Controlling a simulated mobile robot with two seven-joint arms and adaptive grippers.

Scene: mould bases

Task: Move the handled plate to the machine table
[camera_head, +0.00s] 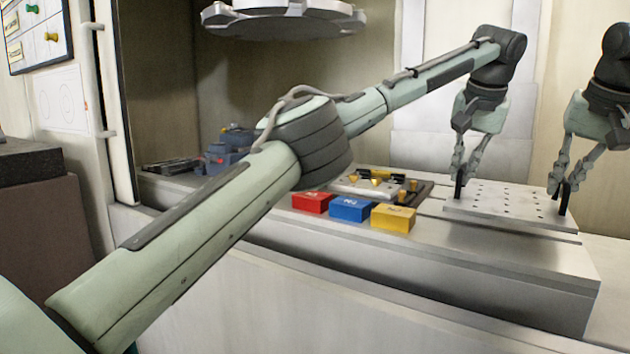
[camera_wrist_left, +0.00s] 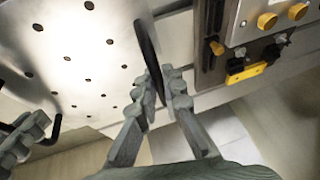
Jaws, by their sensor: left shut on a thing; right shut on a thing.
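The handled plate (camera_head: 510,207) is a pale flat plate with rows of small holes and a black handle at each end. It is at the right of the machine table (camera_head: 430,238); I cannot tell whether it touches the table. My left gripper (camera_head: 460,182) is shut on its left handle, and my right gripper (camera_head: 562,192) is shut on its right handle. In the left wrist view the plate (camera_wrist_left: 75,50) fills the upper left, with the black left handle (camera_wrist_left: 147,45) between my left fingers (camera_wrist_left: 165,90).
Red (camera_head: 312,202), blue (camera_head: 350,208) and yellow (camera_head: 394,217) blocks sit along the table's front edge. Behind them is a fixture with yellow knobs (camera_head: 375,183), left of the plate. A blue vise-like device (camera_head: 228,148) stands further left. A grey disc (camera_head: 285,18) hangs above.

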